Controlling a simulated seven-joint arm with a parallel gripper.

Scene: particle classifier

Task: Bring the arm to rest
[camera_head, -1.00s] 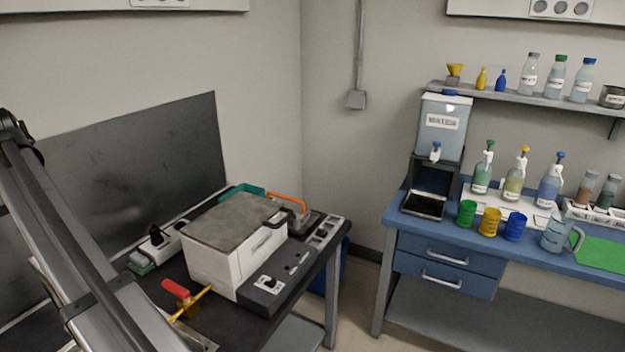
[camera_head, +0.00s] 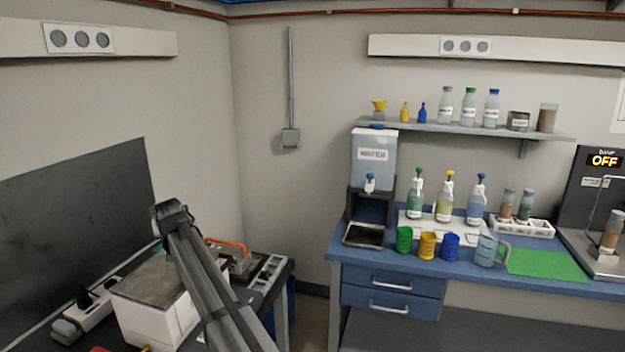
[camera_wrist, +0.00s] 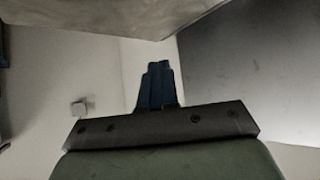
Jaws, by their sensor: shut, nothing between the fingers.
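My gripper (camera_wrist: 158,68) shows in the wrist view as two dark blue fingers pressed together, with nothing between them. It is clear of any object there, with pale wall and a dark panel (camera_wrist: 255,70) behind it. In the head view my arm rises from the bottom edge, left of centre, in front of the white box-shaped machine (camera_head: 150,312) on the dark table. My gripper does not show in the head view. The arm hides part of the machine and table.
A dark table (camera_head: 270,278) at left holds an orange-handled device (camera_head: 237,258) and a power strip (camera_head: 92,308). The blue bench (camera_head: 335,243) at right holds a water dispenser (camera_head: 373,160), pump bottles, coloured cups and a green mat (camera_head: 545,264). Floor shows between them.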

